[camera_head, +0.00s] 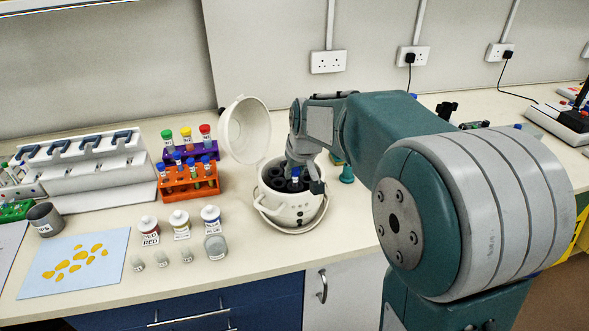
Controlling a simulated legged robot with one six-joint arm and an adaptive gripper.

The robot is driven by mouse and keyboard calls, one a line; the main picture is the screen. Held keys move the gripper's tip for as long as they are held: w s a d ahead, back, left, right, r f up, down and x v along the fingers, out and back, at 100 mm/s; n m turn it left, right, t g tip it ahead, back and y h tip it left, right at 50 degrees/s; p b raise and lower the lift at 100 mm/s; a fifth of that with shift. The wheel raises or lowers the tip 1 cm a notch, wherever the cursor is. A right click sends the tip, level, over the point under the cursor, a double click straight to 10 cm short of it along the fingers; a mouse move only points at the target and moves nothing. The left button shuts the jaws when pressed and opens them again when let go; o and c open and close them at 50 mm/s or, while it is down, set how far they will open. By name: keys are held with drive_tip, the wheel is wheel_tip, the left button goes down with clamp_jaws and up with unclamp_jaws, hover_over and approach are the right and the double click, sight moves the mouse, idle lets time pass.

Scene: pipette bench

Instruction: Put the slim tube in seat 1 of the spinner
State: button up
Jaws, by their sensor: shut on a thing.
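The spinner (289,213) is a round white centrifuge on the bench, with its lid (245,130) swung open at the back left. Dark seats (275,179) show inside its bowl. My gripper (297,178) points down over the bowl and is shut on the slim tube (295,174), of which a blue cap shows. The tube's lower part is hidden, so I cannot tell how deep it is or whether it is in a seat. The seat numbers are too small to read.
An orange rack (189,187) with several capped tubes stands left of the spinner, with a purple rack (184,153) behind it. Bottles (181,224) stand in front of the orange rack. A blue mat (112,280) with yellow pieces lies at the front left. The bench between bottles and spinner is clear.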

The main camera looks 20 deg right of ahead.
drive_tip(key=o, duration=0.9)
drive_tip(key=shift+r, duration=0.1)
drive_tip(key=v, duration=1.1)
drive_tip(key=shift+r, duration=0.3)
drive_tip(key=shift+s, duration=0.2)
drive_tip(key=s+f+m, duration=0.1)
drive_tip(key=s+f, duration=0.2)
drive_tip(key=s, duration=0.8)
drive_tip(key=s+f+t, duration=0.1)
drive_tip(key=s+f, duration=0.2)
drive_tip(key=s, duration=0.9)
drive_tip(key=shift+a+f+m+h, duration=0.3)
drive_tip(key=shift+f+m, duration=0.1)
